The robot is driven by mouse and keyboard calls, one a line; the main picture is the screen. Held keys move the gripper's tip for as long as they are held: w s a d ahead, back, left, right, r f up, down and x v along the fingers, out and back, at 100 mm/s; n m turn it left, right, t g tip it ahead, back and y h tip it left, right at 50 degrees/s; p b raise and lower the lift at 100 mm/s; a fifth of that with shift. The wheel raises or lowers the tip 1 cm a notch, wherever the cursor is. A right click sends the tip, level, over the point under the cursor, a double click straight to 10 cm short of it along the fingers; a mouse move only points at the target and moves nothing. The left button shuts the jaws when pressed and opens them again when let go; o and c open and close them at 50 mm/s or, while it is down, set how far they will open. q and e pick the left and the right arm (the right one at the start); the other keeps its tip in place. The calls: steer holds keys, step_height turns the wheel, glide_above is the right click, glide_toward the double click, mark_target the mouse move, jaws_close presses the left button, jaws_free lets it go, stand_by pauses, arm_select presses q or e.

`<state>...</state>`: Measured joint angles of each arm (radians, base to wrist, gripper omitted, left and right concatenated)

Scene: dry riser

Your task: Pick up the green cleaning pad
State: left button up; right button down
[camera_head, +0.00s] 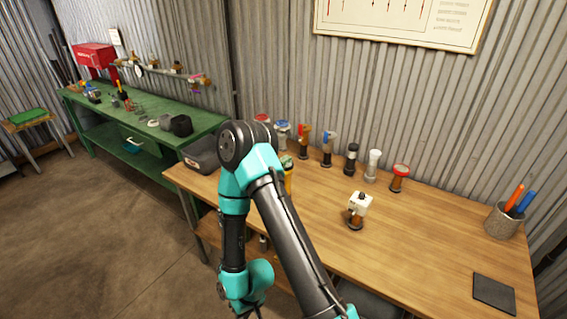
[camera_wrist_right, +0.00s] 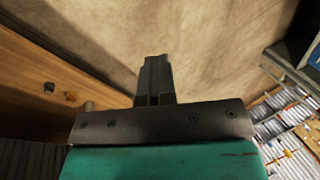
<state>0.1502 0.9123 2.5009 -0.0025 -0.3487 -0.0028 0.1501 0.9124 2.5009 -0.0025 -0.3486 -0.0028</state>
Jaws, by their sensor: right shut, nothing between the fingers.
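A flat green pad (camera_head: 28,117) lies on a small wooden stool (camera_head: 45,122) at the far left of the head view. It looks like the cleaning pad, but it is small there. My right gripper (camera_wrist_right: 156,62) shows in the right wrist view with its fingers together and nothing between them. Behind its fingers is a plain brown surface, and no green pad shows there. One of my arms fills the middle of the head view, bent over the wooden table's left end; its gripper is not visible there. My left gripper is in neither view.
A wooden table (camera_head: 435,250) holds several valve fittings, a white-topped fitting (camera_head: 358,206), a pen cup (camera_head: 503,220) and a dark flat square (camera_head: 494,292). A green workbench (camera_head: 120,125) with parts stands at the left wall. The floor (camera_head: 90,225) before it is clear.

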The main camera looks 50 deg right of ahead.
steer(key=c, duration=1.9)
jaws_free()
steer(key=o, duration=1.3)
steer(key=w+d+r+n, duration=0.2)
steer(key=w+d+n, duration=0.15)
steer(key=w, duration=0.35)
steer(key=w+d+r+n, duration=0.2)
steer(key=w+d, duration=0.2)
steer(key=w, duration=0.2)
steer(key=w+d+r+n+h, duration=0.1)
steer(key=w+d+r+n, duration=0.5)
steer(key=w+d+r, duration=0.55)
steer(key=s+d+r+n+h, duration=0.1)
steer(key=d+r+n, duration=0.2)
steer(key=d+r, duration=0.4)
steer(key=s+d+r+n+h, duration=0.1)
steer(key=d+r+n, duration=0.1)
steer(key=d+r, duration=0.5)
steer(key=s+d+r+n, duration=0.2)
steer(key=d+r, duration=0.5)
steer(key=r, duration=0.9)
steer(key=shift+d+r+n+g+h, duration=0.25)
steer(key=shift+d+n+g+h, duration=0.15)
steer(key=shift+n, duration=0.45)
